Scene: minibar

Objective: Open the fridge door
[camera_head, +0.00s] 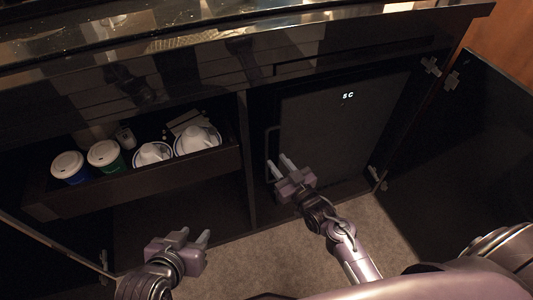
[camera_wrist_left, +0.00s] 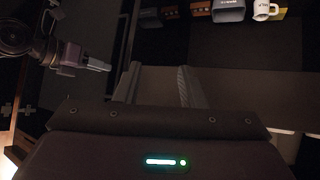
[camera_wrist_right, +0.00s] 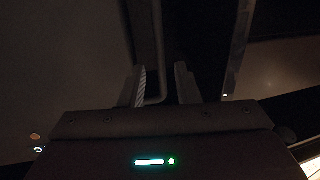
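The dark fridge door (camera_head: 335,125) is closed inside the cabinet, with a small lit display on its upper part. Its thin dark vertical handle (camera_head: 268,148) runs along the left edge. My right gripper (camera_head: 279,164) is at the lower part of this handle with its fingers apart. In the right wrist view the handle (camera_wrist_right: 158,50) reaches down between the two open fingers (camera_wrist_right: 160,85); contact is too dark to tell. My left gripper (camera_head: 203,238) is open and empty, low in front of the cabinet, away from the fridge. Its spread fingers show in the left wrist view (camera_wrist_left: 158,85).
An open cabinet door (camera_head: 450,150) stands to the right of the fridge. A drawer (camera_head: 150,182) with lidded cups and white crockery is pulled out on the left. A dark divider (camera_head: 247,160) separates it from the fridge. Carpeted floor (camera_head: 265,265) is clear in front.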

